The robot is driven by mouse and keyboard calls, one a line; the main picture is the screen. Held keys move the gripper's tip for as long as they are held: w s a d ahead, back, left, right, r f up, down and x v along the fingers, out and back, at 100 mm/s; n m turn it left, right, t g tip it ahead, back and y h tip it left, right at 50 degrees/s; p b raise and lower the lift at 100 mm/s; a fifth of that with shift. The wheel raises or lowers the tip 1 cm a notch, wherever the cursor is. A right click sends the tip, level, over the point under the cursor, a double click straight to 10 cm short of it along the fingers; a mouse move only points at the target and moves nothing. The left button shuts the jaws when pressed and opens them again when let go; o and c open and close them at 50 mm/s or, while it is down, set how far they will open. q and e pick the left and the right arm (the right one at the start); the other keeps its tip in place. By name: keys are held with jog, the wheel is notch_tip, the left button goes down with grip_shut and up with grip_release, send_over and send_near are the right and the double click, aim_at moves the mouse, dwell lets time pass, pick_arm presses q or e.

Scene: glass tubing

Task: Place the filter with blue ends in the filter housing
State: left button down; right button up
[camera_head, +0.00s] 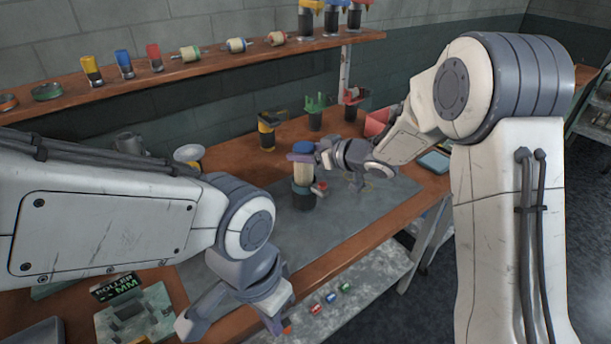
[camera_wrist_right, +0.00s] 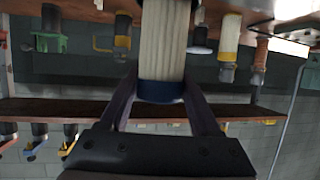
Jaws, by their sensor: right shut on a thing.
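The filter (camera_head: 304,172) is a pale pleated cylinder with a blue upper end. It stands upright at the mouth of a dark cylindrical housing (camera_head: 303,199) on the grey mat. Its lower end is not visible, so I cannot tell how far inside it sits. My right gripper (camera_head: 301,157) is shut on the filter near its blue top. In the right wrist view, the pleated filter (camera_wrist_right: 166,40) with its blue end lies between the fingers (camera_wrist_right: 162,92). My left gripper (camera_head: 236,325) is open and empty near the table's front edge.
A yellow-banded dark housing (camera_head: 267,131), a green-topped one (camera_head: 315,112) and a red-topped one (camera_head: 352,103) stand behind. A shelf (camera_head: 215,68) above holds several filters and parts. A grey-green fixture (camera_head: 137,317) is at lower left. The mat (camera_head: 350,215) is mostly clear.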

aim_at(311, 173)
jog(key=shift+f, duration=3.05)
jog(key=shift+b, duration=0.35)
jog(key=shift+f, duration=0.2)
jog(key=o, duration=1.4)
jog(key=shift+r, duration=0.2)
